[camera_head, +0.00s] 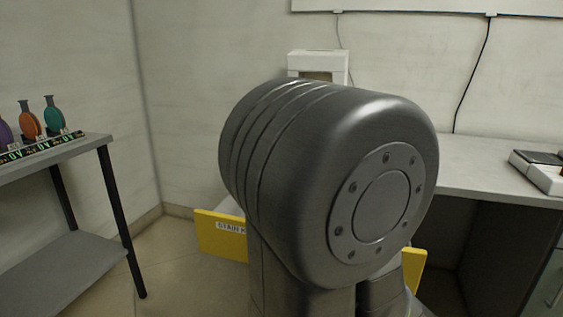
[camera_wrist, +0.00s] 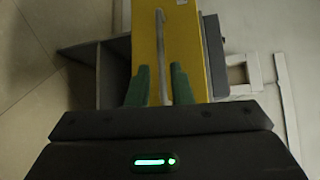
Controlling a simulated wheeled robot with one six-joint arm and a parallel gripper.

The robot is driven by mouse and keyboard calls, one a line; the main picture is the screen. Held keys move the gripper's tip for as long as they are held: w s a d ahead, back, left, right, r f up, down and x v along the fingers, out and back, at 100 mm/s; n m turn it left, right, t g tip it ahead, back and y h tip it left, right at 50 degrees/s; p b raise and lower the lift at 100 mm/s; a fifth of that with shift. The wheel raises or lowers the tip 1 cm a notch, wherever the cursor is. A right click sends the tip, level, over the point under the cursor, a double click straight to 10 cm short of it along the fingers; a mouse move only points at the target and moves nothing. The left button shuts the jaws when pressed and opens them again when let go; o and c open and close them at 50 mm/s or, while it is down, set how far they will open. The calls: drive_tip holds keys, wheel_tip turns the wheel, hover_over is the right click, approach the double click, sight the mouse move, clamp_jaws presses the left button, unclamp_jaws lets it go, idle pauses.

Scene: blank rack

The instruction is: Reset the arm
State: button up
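My gripper (camera_wrist: 159,68) shows in the wrist view as two green fingers standing apart. A yellow panel (camera_wrist: 188,45) lies beyond and behind the fingers, with a thin grey strip (camera_wrist: 161,45) along it that runs down into the gap between them. I cannot tell whether the fingers touch the panel or the strip. In the head view my large grey arm joint fills the middle and hides the gripper. A yellow panel with a partly hidden label (camera_head: 222,236) shows to the left of the joint.
A counter (camera_head: 490,182) at right holds a dark and white device (camera_head: 541,168). A white box (camera_head: 318,64) stands behind my arm. Open floor (camera_head: 175,265) shows between table and arm.

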drive_tip(key=b+x, duration=0.1)
drive_tip(key=x, duration=0.9)
drive_tip(key=shift+b, duration=0.3)
